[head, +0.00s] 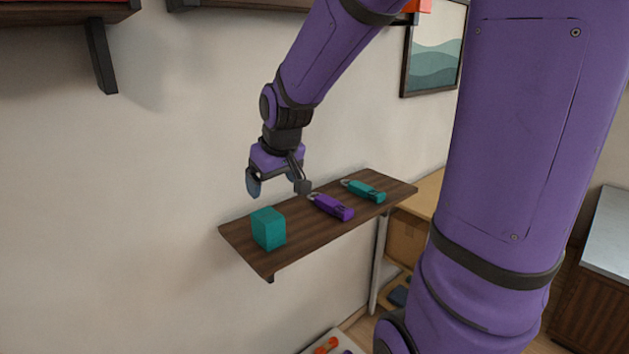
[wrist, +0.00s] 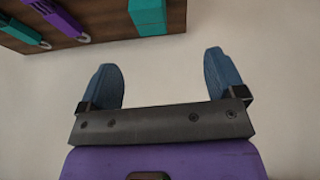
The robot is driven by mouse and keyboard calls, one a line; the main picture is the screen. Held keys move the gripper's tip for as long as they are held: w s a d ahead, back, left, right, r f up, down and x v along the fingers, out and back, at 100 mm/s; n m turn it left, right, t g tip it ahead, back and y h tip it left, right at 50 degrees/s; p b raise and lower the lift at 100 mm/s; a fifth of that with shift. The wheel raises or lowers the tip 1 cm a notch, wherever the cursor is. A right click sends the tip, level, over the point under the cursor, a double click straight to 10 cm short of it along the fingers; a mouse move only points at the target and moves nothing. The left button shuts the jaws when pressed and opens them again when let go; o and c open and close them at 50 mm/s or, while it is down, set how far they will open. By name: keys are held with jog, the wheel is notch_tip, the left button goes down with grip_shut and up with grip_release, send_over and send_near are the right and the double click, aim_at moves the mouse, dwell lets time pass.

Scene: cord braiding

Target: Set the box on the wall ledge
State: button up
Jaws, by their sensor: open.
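The teal box (head: 268,229) stands upright on the dark wooden wall ledge (head: 243,239), near its left end. The box also shows at the top of the wrist view (wrist: 148,15), resting on the ledge (wrist: 107,25). My gripper (head: 278,186) is open and empty, above and behind the box in the head view, apart from it. In the wrist view my two blue fingers (wrist: 163,82) are spread wide with only bare wall between them.
A purple clasp-ended tool (head: 332,207) and a teal one (head: 365,191) lie on the ledge to the right of the box. Other shelves are above on the wall. A framed picture (head: 434,50) hangs at the right. A wooden table stands beyond the ledge's right end.

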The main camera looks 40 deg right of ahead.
jog(key=s+a+r, duration=0.2)
jog(key=s+r, duration=0.2)
jog(key=s, duration=0.6)
jog(key=s+a+r, duration=0.2)
jog(key=s+r, duration=0.2)
jog(key=s, duration=0.6)
jog(key=shift+a+r+y, duration=0.2)
jog(key=shift+r+y, duration=0.05)
jog(key=shift+y, duration=0.05)
